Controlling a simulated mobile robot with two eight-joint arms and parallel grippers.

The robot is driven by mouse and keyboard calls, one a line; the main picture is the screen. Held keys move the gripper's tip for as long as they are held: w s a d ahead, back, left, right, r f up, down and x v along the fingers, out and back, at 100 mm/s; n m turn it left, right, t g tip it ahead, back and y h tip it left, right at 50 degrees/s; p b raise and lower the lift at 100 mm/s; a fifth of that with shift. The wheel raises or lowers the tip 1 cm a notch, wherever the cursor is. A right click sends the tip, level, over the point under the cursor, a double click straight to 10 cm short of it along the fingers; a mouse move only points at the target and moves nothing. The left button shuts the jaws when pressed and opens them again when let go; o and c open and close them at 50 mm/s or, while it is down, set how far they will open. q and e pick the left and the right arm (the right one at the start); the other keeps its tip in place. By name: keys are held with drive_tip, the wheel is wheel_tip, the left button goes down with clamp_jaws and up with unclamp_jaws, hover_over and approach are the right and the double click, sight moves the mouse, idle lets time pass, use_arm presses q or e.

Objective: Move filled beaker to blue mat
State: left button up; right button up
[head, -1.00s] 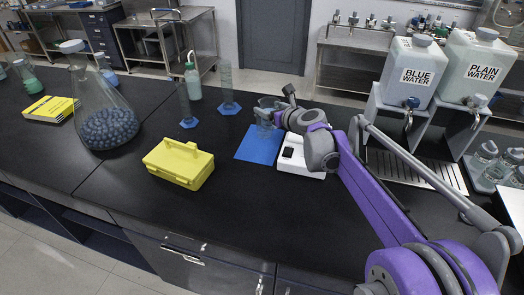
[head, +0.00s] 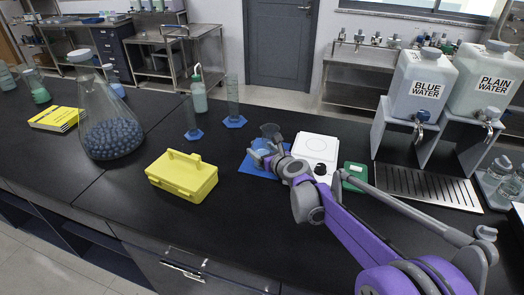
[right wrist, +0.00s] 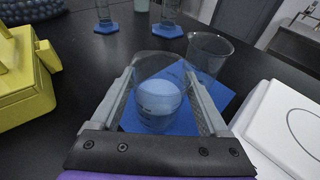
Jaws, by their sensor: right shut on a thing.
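The blue mat (head: 251,167) lies on the black bench and is partly covered by my right gripper (head: 268,152). In the right wrist view, the right gripper (right wrist: 160,85) is shut on a clear glass beaker (right wrist: 158,108) with pale blue content. The held beaker is upright over the blue mat (right wrist: 215,103); I cannot tell whether its base touches the mat. A second clear beaker (right wrist: 211,50), seemingly empty, stands just beyond it by the mat's far side. In the head view it is a dark shape (head: 270,131) behind my gripper. My left gripper is not in view.
A white plate device (head: 316,147) stands right of the mat, with a green device (head: 354,176) beside it. A yellow box (head: 182,176) is to the left. Two tall cylinders (head: 233,100) (head: 191,118) stand behind. Bare bench lies in front of the mat.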

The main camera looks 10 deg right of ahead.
drive_tip(key=shift+f, duration=0.2)
drive_tip(key=o, duration=1.4)
drive_tip(key=shift+r, duration=0.1)
drive_tip(key=shift+o, duration=0.2)
drive_tip(key=shift+s+r, duration=0.25)
drive_tip(key=v, duration=1.1)
drive_tip(key=shift+s, duration=0.3)
drive_tip(key=shift+d, duration=0.1)
